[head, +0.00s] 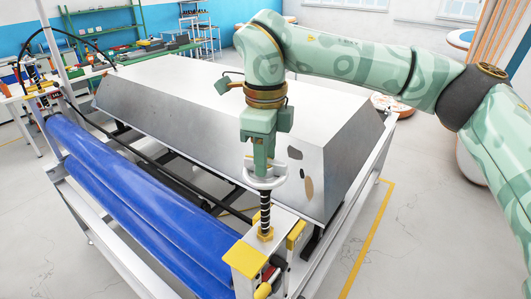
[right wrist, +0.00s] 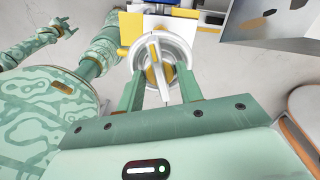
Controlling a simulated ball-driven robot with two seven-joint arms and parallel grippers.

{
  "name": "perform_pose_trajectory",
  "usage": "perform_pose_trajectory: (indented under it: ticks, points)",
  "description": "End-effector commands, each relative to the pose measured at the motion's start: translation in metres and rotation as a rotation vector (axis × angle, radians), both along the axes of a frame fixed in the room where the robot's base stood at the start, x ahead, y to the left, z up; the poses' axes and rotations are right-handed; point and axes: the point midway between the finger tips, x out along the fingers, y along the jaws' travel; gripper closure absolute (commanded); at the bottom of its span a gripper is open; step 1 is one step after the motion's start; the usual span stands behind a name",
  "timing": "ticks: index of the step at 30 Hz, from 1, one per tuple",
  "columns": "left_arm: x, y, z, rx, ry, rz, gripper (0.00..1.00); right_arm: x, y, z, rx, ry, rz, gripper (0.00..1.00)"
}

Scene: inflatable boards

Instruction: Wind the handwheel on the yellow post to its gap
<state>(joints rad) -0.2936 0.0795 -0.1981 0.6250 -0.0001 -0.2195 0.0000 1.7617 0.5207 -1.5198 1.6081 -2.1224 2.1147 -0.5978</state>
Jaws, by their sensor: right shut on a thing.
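The handwheel (head: 278,181) is a white ring on a black threaded spindle (head: 265,214) above the yellow-topped post (head: 246,261) at the front of the frame. My right gripper (head: 264,172) points down from above and is shut on the handwheel. In the right wrist view, the white handwheel (right wrist: 178,47) with its crossbar and yellow part lies between the fingers of my right gripper (right wrist: 161,85). I cannot pick out the gap. My left gripper (right wrist: 64,28) shows small at the upper left of the right wrist view; whether it is open is unclear.
Blue inflatable rolls (head: 130,195) lie along the frame's left side. A large grey slab with sloped sides (head: 190,85) sits behind the post. A similar spindle post (head: 42,92) stands at the far left end. The floor right of the frame is clear, with a yellow line (head: 366,240).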

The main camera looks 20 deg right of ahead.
Motion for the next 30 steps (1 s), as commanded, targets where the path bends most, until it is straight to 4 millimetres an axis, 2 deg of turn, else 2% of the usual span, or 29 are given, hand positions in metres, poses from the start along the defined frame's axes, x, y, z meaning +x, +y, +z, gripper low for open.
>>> perform_pose_trajectory:
  ticks: [21,30]
  points:
    - [-0.008,0.000,-0.023,0.001,0.014,-0.003,0.42,0.002,0.000,0.002,0.002,-0.007,-0.471,0.86]
    - [-0.008,0.000,-0.029,0.001,0.014,-0.003,0.42,0.002,0.000,0.003,0.004,-0.009,-0.599,0.87]
